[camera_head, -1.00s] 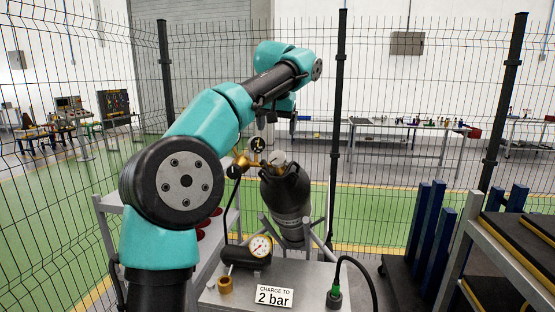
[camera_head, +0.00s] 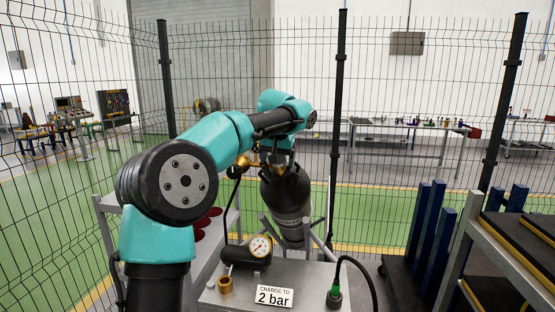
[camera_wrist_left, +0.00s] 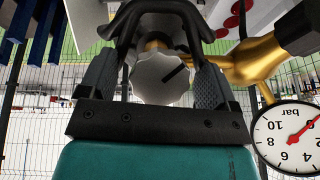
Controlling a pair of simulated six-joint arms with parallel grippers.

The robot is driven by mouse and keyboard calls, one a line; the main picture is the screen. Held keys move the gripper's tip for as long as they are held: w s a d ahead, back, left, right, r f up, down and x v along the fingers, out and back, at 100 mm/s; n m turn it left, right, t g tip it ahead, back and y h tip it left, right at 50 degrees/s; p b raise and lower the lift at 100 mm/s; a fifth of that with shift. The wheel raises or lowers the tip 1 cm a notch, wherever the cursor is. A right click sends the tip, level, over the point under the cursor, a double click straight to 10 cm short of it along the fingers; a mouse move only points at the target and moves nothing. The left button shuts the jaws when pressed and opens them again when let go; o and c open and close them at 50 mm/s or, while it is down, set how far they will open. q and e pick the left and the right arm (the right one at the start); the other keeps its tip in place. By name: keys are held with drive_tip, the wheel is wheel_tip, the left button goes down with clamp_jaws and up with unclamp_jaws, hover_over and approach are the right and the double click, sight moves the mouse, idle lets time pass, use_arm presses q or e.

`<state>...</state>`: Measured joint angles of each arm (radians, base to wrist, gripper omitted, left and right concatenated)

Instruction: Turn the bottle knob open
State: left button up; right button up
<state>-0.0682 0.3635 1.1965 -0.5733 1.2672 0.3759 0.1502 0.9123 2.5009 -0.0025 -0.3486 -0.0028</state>
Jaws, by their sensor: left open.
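The dark bottle (camera_head: 288,200) stands upright in a grey stand in the head view, with brass fittings (camera_head: 245,162) at its top. The pale scalloped bottle knob (camera_wrist_left: 160,80) with a dark line on its face shows in the left wrist view. My left gripper (camera_head: 279,158) is over the bottle's top. In the wrist view its two grey pads stand open on either side of the knob; whether they touch it, I cannot tell. In the head view the arm and gripper hide the knob. My right gripper is in neither view.
A gauge (camera_wrist_left: 287,138) sits close beside the gripper in the wrist view. Another gauge (camera_head: 260,246) and a "CHARGE TO 2 bar" sign (camera_head: 274,297) are on the bench in front. A dark hose (camera_head: 362,270) arches at right. Wire fence stands behind.

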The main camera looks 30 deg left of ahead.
use_arm(q)
drive_tip(key=shift+c, duration=0.4)
drive_tip(key=c, duration=0.9)
drive_tip(key=shift+o, duration=0.2)
drive_tip(key=shift+n+t+h, duration=0.4)
drive_tip(key=shift+n+h, duration=0.4)
drive_tip(key=shift+n, duration=1.3)
drive_tip(key=o, duration=0.9)
drive_tip(key=shift+o, duration=0.2)
drive_tip(key=shift+r, duration=0.1)
drive_tip(key=v, duration=1.7)
